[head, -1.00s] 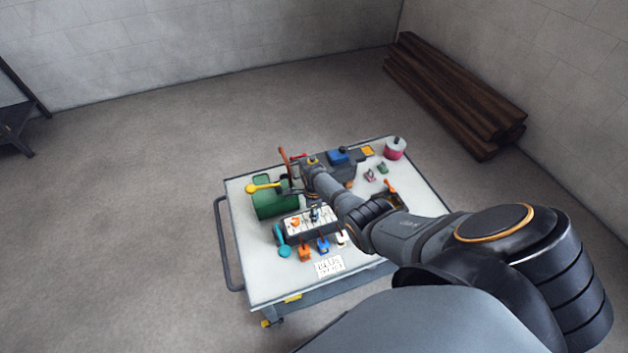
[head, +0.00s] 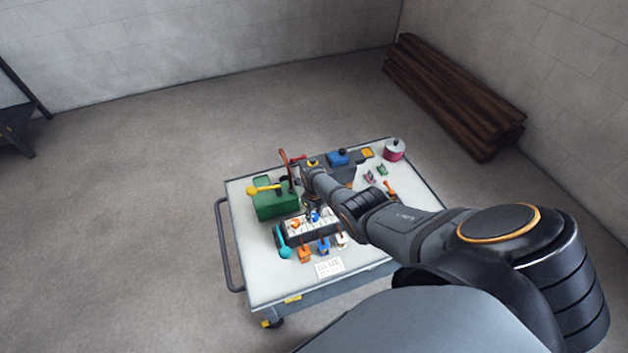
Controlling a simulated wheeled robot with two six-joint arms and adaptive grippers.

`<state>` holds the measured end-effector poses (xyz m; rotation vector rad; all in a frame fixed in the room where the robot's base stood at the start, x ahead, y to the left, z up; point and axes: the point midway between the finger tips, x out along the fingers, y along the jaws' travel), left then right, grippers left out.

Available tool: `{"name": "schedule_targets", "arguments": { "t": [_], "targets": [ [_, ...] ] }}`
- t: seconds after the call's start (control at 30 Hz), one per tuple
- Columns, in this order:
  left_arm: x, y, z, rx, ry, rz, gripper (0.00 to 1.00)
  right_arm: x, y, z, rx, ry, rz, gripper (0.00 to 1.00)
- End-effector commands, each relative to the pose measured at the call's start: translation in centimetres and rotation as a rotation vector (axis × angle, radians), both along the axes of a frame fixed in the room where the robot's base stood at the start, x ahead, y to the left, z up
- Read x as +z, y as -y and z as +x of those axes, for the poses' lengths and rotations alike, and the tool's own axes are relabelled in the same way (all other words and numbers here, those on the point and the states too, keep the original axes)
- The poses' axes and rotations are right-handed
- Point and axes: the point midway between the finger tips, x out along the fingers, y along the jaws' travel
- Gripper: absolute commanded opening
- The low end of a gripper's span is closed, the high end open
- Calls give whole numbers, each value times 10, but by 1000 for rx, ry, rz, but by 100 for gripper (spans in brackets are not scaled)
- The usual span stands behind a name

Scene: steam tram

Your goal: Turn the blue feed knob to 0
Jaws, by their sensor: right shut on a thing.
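The blue feed knob (head: 315,217) sits on a white-faced panel box (head: 300,231) on the cart, to the right of an orange knob (head: 295,223). My right gripper (head: 312,211) comes down from my wrist to the blue knob and is shut on it. The fingers are small and partly hidden, and the knob's pointer and the scale figures are too small to read. My left gripper is not in view.
The panel stands on a white-topped cart (head: 262,290). A green boiler (head: 272,206) with a yellow lever is behind it. Dark beams (head: 450,95) lie by the wall.

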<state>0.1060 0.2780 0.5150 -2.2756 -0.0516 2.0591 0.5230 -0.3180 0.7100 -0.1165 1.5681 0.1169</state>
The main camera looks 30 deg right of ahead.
Motion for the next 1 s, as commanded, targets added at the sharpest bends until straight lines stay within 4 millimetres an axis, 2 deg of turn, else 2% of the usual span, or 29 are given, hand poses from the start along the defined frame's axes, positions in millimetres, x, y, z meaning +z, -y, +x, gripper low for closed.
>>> {"name": "schedule_targets", "arguments": {
  "t": [0.3,0.73,0.77,0.9,1.0],
  "targets": [
    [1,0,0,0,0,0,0,1,0,1,-78,1,-1,1],
    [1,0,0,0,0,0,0,1,0,1,-87,2,-1,1],
    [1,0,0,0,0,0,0,1,0,1,-87,2,-1,34],
    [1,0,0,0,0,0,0,1,0,1,-87,2,-1,53],
    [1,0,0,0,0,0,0,0,0,1,-86,1,0,56]
  ]
}}
